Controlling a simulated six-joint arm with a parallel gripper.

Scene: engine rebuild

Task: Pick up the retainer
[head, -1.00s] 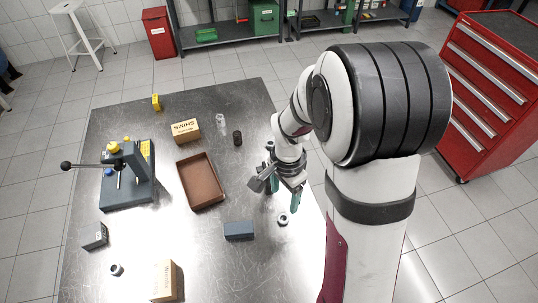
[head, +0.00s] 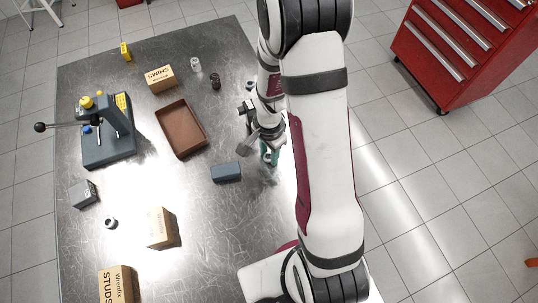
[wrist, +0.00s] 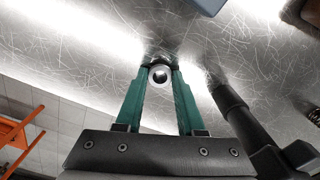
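The retainer appears to be a small pale metal ring with a dark bore, and in the wrist view the ring (wrist: 159,74) sits between my green fingertips. Both fingers lie against its sides with no clear gap. My gripper (head: 269,157) is low over the right part of the metal table, and it also shows in the wrist view (wrist: 161,77). In the head view the ring is mostly hidden by the fingers. I cannot tell whether it is lifted off the table.
A blue-grey block (head: 226,172) lies just left of my gripper. A brown tray (head: 203,148), a press (head: 108,135), a shims box (head: 160,79), a studs box (head: 118,284), another box (head: 160,229) and a small ring-like part (head: 110,223) stand farther left.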

